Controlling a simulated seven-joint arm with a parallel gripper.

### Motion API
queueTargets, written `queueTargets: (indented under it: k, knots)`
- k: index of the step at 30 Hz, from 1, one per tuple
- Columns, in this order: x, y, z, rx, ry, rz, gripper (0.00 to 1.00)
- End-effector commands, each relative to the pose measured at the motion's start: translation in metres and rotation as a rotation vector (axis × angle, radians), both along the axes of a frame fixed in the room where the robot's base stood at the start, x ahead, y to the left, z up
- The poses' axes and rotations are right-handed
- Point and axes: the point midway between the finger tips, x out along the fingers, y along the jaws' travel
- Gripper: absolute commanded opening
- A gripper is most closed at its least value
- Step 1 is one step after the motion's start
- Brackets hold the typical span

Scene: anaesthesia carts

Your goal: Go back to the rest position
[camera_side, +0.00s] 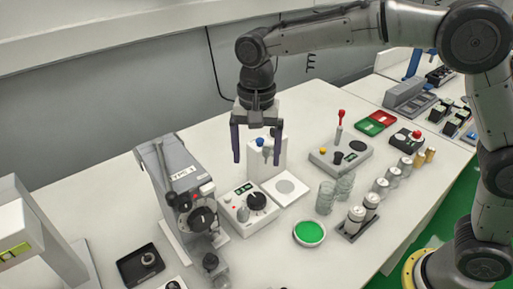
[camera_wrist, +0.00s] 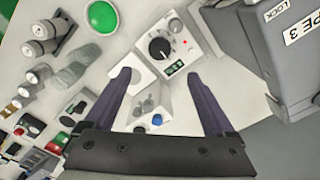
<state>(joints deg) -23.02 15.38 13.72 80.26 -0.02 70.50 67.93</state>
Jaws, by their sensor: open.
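My gripper (camera_side: 258,146) hangs pointing down above the back middle of the white table (camera_side: 108,200). Its two dark purple fingers are spread apart with nothing between them. In the side view they show in front of a white upright device with a blue knob (camera_side: 260,141). In the wrist view my gripper (camera_wrist: 165,85) is open too, with bare table and part of a white device between and below the fingers. The gripper appears to be above the devices, touching none that I can see.
A grey vaporizer-like unit (camera_side: 180,175) and a white box with a black dial (camera_side: 248,205) stand close by. A green dish (camera_side: 309,233), glass jars (camera_side: 335,190), metal-capped vials (camera_side: 362,212) and a grey box with a red-topped lever (camera_side: 340,152) stand to the right.

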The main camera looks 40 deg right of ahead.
Motion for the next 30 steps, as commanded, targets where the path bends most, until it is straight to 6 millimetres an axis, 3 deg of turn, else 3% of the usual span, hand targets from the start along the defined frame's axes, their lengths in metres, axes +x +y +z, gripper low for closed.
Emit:
queueTargets:
  k: [4,15,17,20,24,30]
  knots:
    - [0.000,0.000,0.010,0.000,-0.001,0.000,0.89]
    - [0.001,-0.002,0.012,0.001,-0.001,-0.005,0.89]
    - [0.002,-0.008,0.019,0.006,-0.016,-0.018,0.89]
    - [0.001,-0.025,0.048,0.029,-0.074,-0.052,0.89]
    - [-0.029,-0.066,0.091,0.054,-0.157,-0.114,0.89]
    - [-0.096,-0.120,0.122,0.059,-0.281,-0.066,0.89]
